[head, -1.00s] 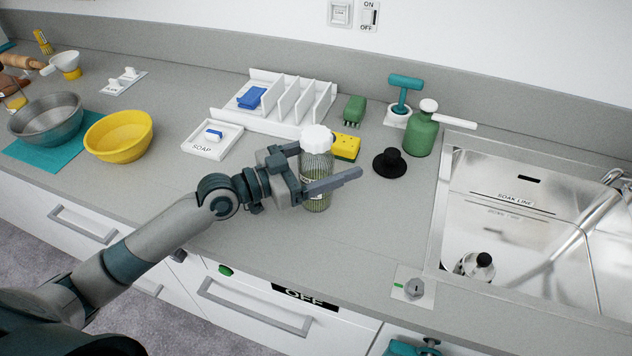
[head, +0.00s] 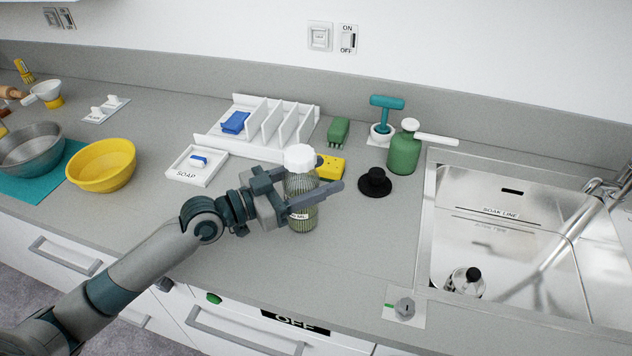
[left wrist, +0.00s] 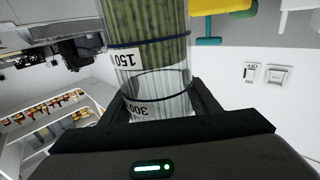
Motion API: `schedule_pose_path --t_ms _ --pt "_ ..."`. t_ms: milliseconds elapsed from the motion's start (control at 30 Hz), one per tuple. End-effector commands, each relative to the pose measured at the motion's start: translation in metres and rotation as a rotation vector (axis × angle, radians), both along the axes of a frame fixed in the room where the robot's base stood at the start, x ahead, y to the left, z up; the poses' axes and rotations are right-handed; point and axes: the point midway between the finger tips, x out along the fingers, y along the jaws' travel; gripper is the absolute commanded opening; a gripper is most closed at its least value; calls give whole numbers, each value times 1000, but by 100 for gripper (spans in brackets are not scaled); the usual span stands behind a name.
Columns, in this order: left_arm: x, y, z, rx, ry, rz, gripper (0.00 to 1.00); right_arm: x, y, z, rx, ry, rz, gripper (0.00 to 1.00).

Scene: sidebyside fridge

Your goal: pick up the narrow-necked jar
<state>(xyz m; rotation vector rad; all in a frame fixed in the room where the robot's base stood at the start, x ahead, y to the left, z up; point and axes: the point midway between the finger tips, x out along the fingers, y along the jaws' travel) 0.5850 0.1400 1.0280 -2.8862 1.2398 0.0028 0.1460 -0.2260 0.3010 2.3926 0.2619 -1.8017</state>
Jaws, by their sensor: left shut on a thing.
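The jar is clear ribbed glass with a white faceted cap (head: 300,158) and greenish contents. It stands upright near the front of the grey counter, left of the sink. My left gripper (head: 306,190) is shut around the jar's body, one finger on each side. I cannot tell whether its base touches the counter. In the left wrist view the jar (left wrist: 150,60) appears upside down between my fingers (left wrist: 160,105), with tags marked 150 and 300 and dark bands. My right gripper is not in view.
A yellow sponge (head: 331,167) sits close behind the jar. A black knob-topped object (head: 375,184) and green bottle (head: 404,153) stand to the right, before the sink (head: 500,235). A soap tray (head: 190,177), white rack (head: 290,125) and yellow bowl (head: 101,167) are left. Counter in front is clear.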

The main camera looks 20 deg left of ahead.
Motion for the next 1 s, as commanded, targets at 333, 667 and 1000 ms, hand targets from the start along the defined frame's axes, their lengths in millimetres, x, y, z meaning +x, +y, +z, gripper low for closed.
schedule_pose_path --t_ms 333,667,1000 --pt "-13 -19 46 -8 -6 -4 0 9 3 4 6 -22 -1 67" --pt "-46 -67 82 -7 -9 -3 0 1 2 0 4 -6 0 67" --pt "-65 -94 101 -4 -4 0 0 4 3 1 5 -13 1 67"
